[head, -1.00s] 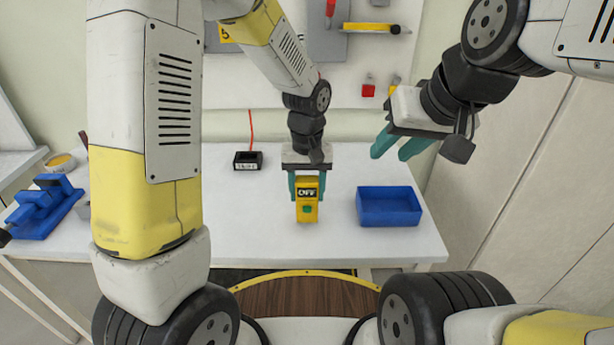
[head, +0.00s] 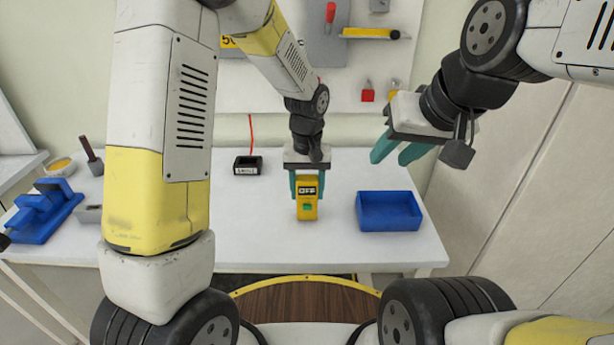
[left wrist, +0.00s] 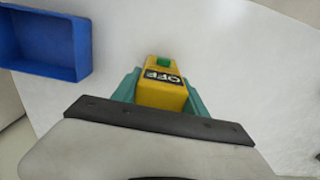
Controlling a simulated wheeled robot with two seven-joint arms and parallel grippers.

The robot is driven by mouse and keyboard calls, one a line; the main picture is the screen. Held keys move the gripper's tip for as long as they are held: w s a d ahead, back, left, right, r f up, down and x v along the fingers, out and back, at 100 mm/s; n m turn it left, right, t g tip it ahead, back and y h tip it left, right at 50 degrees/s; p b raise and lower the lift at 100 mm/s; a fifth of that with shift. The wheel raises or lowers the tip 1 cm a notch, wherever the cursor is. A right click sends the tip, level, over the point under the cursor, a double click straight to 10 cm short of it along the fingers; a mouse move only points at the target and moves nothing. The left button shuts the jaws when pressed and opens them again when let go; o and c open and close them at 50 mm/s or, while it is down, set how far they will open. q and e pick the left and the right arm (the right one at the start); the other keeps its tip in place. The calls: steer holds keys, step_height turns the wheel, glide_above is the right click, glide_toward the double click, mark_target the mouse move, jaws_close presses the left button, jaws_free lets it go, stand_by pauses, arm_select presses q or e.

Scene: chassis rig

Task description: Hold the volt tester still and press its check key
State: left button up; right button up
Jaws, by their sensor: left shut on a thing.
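The volt tester (head: 307,204) is a yellow block with a dark display reading OFF and a green check key (head: 307,208) below the display. My left gripper (head: 307,190) is shut on the tester, with a teal finger on each side of it. In the left wrist view the tester (left wrist: 161,95) sits between the fingers, with its green key (left wrist: 164,62) uncovered at the far end. My right gripper (head: 396,148) is open and empty, up and to the right of the tester, apart from it.
A blue bin (head: 388,212) stands on the white table (head: 270,240) right of the tester. A small black holder (head: 247,166) with a red cord lies behind it to the left. A blue vise (head: 44,210) is at the far left. Tools hang on the back wall.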

arm_select(q)
steer(key=shift+w+f, duration=0.3)
steer(key=shift+w, duration=0.65)
stand_by(0.7)
steer(key=shift+s+f, duration=0.1)
arm_select(e)
jaws_close()
stand_by(1.5)
